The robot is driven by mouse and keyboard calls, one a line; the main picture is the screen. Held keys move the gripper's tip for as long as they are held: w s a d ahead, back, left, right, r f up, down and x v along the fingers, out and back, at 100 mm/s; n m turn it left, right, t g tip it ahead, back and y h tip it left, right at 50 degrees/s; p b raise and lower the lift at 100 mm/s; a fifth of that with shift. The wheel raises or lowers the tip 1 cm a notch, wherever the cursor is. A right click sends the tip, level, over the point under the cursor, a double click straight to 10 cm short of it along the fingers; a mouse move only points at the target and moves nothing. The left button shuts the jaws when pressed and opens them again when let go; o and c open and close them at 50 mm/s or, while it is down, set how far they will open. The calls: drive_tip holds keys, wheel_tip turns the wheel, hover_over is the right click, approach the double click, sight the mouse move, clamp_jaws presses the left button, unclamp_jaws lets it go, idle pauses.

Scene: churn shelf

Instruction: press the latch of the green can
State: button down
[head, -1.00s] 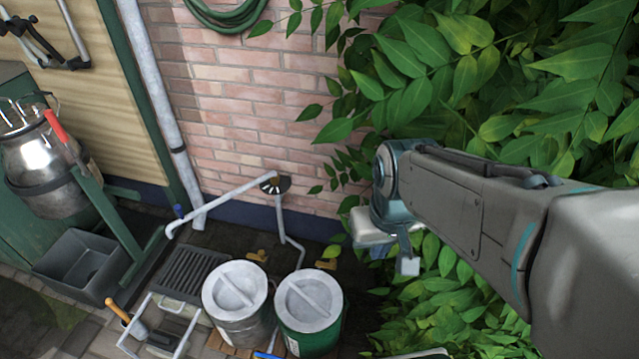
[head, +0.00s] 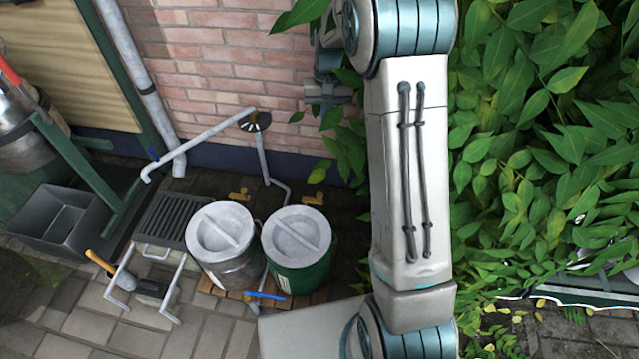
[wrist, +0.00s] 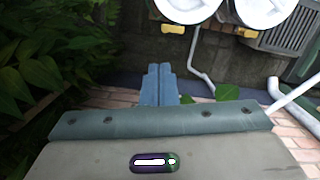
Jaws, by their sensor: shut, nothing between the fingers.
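The green can (head: 310,272) stands at the lower middle of the head view, with a pale grey lid (head: 297,234). A yellow piece (head: 315,198) shows just behind it; I cannot tell whether this is its latch. In the wrist view, the lid on the left (wrist: 185,8) appears to be the green can's, cut by the top edge, with a yellow piece (wrist: 172,28) at its near side. My gripper's blue fingers (wrist: 158,78) are together and empty, apart from the can. In the head view, my gripper (head: 328,92) is partly hidden, above and beyond the can.
A metal can (head: 238,272) stands left of the green can. A grate (head: 170,217), a grey bin (head: 62,228) and a white-legged frame (head: 172,300) are further left. A pipe (head: 200,140) runs along the brick wall (head: 215,70). Dense leaves (head: 530,170) fill the right. A blue strip (head: 265,296) lies in front.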

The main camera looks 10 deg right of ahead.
drive_tip(key=w+f+b, duration=0.1)
drive_tip(key=w+f, duration=0.2)
drive_tip(key=f, duration=0.3)
drive_tip(key=w+f+g+b, duration=0.1)
drive_tip(key=w+f, duration=0.1)
drive_tip(key=f, duration=0.4)
drive_tip(key=w+f+m+b, duration=0.1)
drive_tip(key=w+f, duration=0.2)
drive_tip(key=f, duration=0.3)
drive_tip(key=shift+w+d+f+g, duration=0.15)
drive_tip(key=shift+w+f+g, duration=0.15)
drive_tip(key=shift+w+f, duration=0.05)
drive_tip(key=shift+f, duration=0.1)
drive_tip(key=s+a+f+b, duration=0.1)
drive_tip(key=s+f+b, duration=0.3)
drive_tip(key=f, duration=0.6)
drive_tip(key=shift+s+a, duration=0.3)
drive_tip(key=shift+s, duration=0.8)
